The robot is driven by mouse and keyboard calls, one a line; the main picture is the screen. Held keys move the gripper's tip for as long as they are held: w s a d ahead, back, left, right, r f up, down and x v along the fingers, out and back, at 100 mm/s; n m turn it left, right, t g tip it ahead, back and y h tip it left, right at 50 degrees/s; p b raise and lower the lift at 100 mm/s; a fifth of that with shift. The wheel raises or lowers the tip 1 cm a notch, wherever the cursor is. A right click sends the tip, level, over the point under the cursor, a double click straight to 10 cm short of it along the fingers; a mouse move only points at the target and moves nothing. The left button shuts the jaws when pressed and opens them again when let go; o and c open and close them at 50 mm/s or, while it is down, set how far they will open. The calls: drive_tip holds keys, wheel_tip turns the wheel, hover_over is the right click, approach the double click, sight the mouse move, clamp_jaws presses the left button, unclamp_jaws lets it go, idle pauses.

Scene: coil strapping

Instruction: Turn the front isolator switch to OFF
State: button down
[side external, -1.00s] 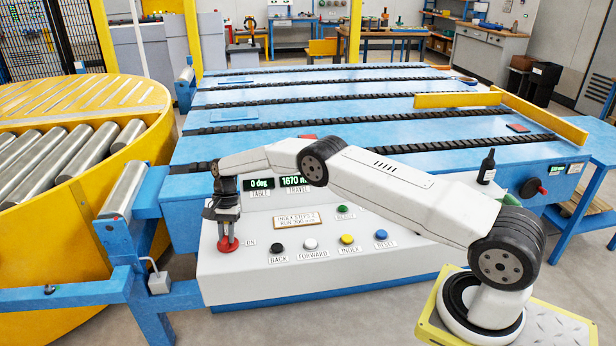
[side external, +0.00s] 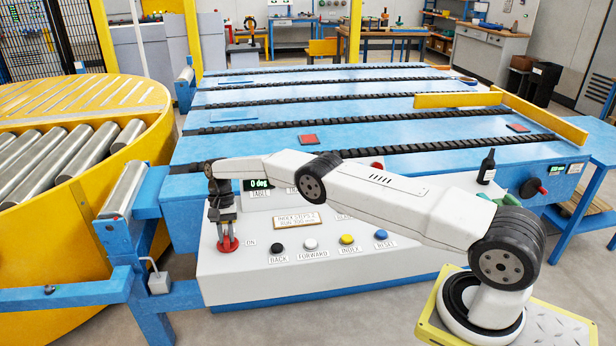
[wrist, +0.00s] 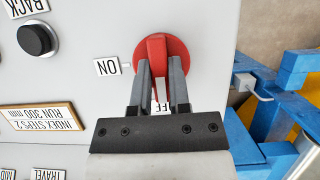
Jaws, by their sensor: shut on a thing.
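The front isolator switch (side external: 228,244) is a red round knob low on the left of the grey control panel. In the wrist view the red switch (wrist: 157,44) has a raised grip bar running up and down the picture, in line with the partly hidden OFF label (wrist: 160,106). The ON label (wrist: 107,67) is beside the knob on the left. My gripper (wrist: 160,62) is shut on the switch, one finger on each side of its bar. In the side view my gripper (side external: 228,232) reaches down onto the knob from above and hides the OFF label.
A row of push buttons, including a black one (side external: 277,247), is right of the switch. A sign plate (side external: 298,221) is above them. A blue frame (side external: 145,290) and yellow turntable (side external: 75,225) stand left. A dark bottle (side external: 487,167) stands right, behind my arm.

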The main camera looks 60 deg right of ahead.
sight(226, 236)
drive_tip(key=c, duration=0.6)
unclamp_jaws()
drive_tip(key=shift+r, duration=0.15)
drive_tip(key=shift+v, duration=1.55)
drive_tip(key=shift+r, duration=3.3)
drive_tip(key=shift+r, duration=0.15)
